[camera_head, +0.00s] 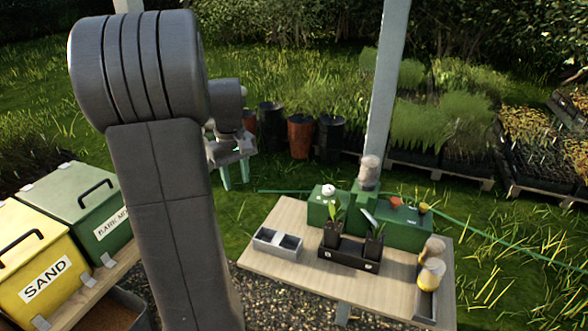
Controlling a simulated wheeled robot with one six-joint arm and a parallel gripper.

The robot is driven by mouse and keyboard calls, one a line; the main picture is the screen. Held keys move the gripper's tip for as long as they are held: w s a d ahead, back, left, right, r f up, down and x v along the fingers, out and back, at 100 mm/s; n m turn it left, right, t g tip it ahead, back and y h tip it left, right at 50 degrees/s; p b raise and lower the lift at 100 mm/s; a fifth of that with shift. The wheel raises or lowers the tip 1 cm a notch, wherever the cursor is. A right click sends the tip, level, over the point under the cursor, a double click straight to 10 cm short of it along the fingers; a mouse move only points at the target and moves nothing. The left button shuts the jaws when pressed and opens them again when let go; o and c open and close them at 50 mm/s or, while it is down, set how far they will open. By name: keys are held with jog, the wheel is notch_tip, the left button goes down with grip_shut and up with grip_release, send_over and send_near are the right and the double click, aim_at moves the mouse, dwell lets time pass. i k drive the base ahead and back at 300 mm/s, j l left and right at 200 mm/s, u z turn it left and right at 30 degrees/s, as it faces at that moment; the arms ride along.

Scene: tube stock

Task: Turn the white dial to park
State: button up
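The white dial (328,190) is a small round knob on top of a green box (317,213) at the back left of the wooden table. It is too small to read its setting or any park mark. My gripper (236,174) is left of the dial and apart from it, over the grass beyond the table. Its two pale green fingers point down with a gap between them, and nothing shows between them. My arm covers much of the left middle of the view.
The wooden table (291,219) holds a grey two-part tray (262,246), a black case (347,263) with two potted plants, and jars (430,273) at right. A post (386,80) rises behind. A yellow sand bin (45,262) and green bin (75,190) stand left.

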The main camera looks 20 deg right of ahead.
aim_at(328, 190)
jog(key=i+z, duration=0.15)
jog(key=i, duration=0.2)
jog(key=i+j+z, duration=0.15)
jog(key=i, duration=0.15)
jog(key=i+z, duration=0.1)
jog(key=z, duration=0.35)
jog(key=i+j+z, duration=0.1)
jog(key=z, duration=0.3)
jog(key=j+z, duration=0.2)
jog(key=z, duration=0.25)
jog(key=i+j, duration=0.05)
